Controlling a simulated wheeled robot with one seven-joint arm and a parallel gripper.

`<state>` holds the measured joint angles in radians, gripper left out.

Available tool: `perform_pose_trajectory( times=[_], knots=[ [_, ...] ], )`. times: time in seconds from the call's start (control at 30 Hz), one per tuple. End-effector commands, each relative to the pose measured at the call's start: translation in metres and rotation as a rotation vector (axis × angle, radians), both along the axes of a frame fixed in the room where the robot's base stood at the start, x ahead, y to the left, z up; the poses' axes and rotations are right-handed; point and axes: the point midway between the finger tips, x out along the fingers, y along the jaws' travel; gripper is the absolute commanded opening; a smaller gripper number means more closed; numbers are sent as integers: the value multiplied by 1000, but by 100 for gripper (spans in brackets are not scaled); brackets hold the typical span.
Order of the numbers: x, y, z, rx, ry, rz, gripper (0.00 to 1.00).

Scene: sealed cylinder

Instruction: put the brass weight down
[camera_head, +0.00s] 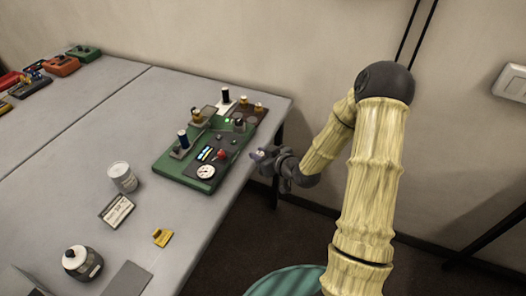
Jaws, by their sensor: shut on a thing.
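My gripper (263,156) is at the right edge of the table, just right of the green board (165,165). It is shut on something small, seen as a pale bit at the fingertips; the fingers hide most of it. I take it to be the brass weight, but its shape and colour are too small to confirm. The gripper appears to be near the table edge; its height above it cannot be told.
The board carries dark cylinders, a red knob (221,154) and a dial (206,171). A white can (122,177), a label card (116,210), a yellow piece (162,237) and a jar (82,263) stand in front-left. Bare grey tabletop (100,120) lies left of the board.

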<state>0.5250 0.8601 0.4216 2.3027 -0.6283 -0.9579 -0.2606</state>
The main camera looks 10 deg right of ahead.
Motion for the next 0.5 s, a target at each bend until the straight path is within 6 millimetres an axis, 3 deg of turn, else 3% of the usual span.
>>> perform_pose_trajectory(
  times=[0.27,0.4,0.5],
  knots=[
    [-4,0,-42,1,9,-188,0],
    [-18,-12,-80,-1,12,-356,0],
    [-29,-21,-98,-2,8,-444,0]
  ],
)
